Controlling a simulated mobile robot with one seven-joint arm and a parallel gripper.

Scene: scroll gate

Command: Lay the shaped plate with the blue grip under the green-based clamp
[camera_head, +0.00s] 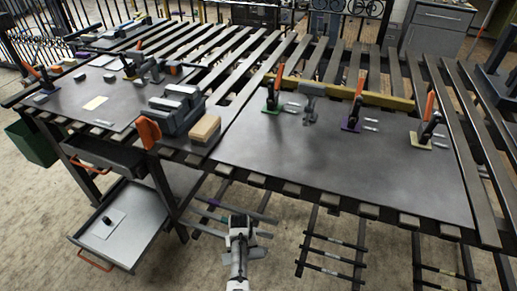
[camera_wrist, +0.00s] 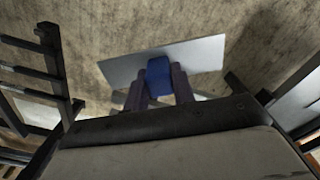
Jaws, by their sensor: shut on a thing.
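The shaped plate (camera_wrist: 203,54) is a thin pale grey sheet in the wrist view, with a blue grip (camera_wrist: 158,70) at its middle. My gripper (camera_wrist: 159,86) is shut on the blue grip, one dark finger on each side. In the head view my gripper (camera_head: 240,228) is low in front of the workbench, and I cannot make out the plate there. The green-based clamp (camera_head: 272,98) stands at the back left of the large dark sheet on the bench, with an upright orange handle. The plate is well apart from it.
A purple-based clamp (camera_head: 351,119) and a yellow-based clamp (camera_head: 424,132) stand further right on the dark sheet (camera_head: 340,165). A vise (camera_head: 176,108) and a wooden block (camera_head: 204,128) stand left of it. The sheet's front area is clear. A grey drawer (camera_head: 125,222) juts out lower left.

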